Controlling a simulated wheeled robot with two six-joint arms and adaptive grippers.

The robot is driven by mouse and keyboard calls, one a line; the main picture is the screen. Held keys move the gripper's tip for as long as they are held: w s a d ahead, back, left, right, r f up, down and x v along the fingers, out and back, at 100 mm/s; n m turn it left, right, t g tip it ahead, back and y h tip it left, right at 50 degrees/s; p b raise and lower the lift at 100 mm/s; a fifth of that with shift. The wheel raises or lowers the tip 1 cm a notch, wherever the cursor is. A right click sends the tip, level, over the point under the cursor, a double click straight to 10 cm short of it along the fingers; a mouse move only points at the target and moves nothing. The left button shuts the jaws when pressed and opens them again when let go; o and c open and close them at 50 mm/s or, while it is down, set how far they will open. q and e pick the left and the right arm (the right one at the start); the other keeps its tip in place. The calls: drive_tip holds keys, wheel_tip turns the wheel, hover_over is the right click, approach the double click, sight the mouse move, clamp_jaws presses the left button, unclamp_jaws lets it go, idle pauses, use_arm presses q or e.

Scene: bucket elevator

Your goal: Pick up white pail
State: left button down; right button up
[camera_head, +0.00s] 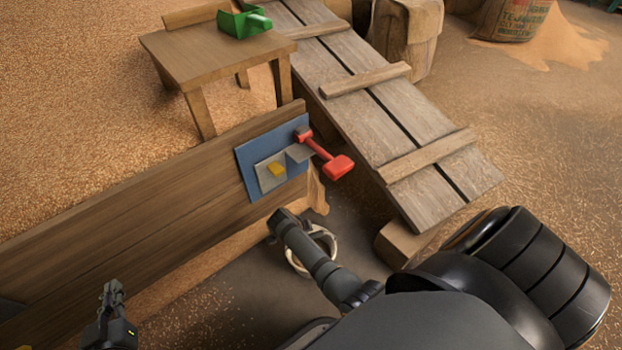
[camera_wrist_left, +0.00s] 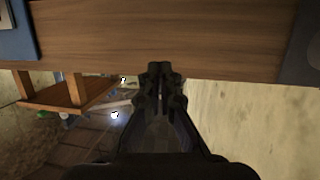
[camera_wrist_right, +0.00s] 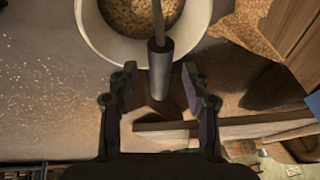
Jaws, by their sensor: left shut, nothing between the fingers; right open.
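The white pail (camera_head: 333,243) stands on the floor below the wooden wall, largely hidden behind my right arm. In the right wrist view the pail (camera_wrist_right: 91,30) holds brown grain, and its handle has a grey cylindrical grip (camera_wrist_right: 160,62). My right gripper (camera_wrist_right: 160,84) is open, with the grey grip showing between its two fingers; I cannot tell whether they touch it. In the head view my right fingers cannot be made out. My left gripper (camera_head: 112,292) is shut and empty in front of the wooden wall; its closed fingers (camera_wrist_left: 160,70) show in the left wrist view.
The wooden wall (camera_head: 130,215) carries a blue panel (camera_head: 246,163) with a red lever (camera_head: 325,157) near the pail. A plank ramp (camera_head: 375,115) rises behind. A small table (camera_head: 200,55) holds a green scoop (camera_head: 243,23). Grain covers much of the floor.

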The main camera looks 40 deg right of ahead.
drive_tip(key=shift+b+x, duration=0.5)
drive_tip(key=shift+x, duration=0.6)
use_arm(q)
wheel_tip(320, 180, up, 11)
drive_tip(key=w+t, duration=0.2)
drive_tip(key=t, duration=0.3)
drive_tip(key=shift+a, duration=0.15)
use_arm(e)
clamp_jaws()
use_arm(q)
drive_tip(key=shift+r, duration=0.1)
drive_tip(key=shift+w, duration=0.1)
use_arm(e)
drive_tip(key=shift+w+r, duration=0.1)
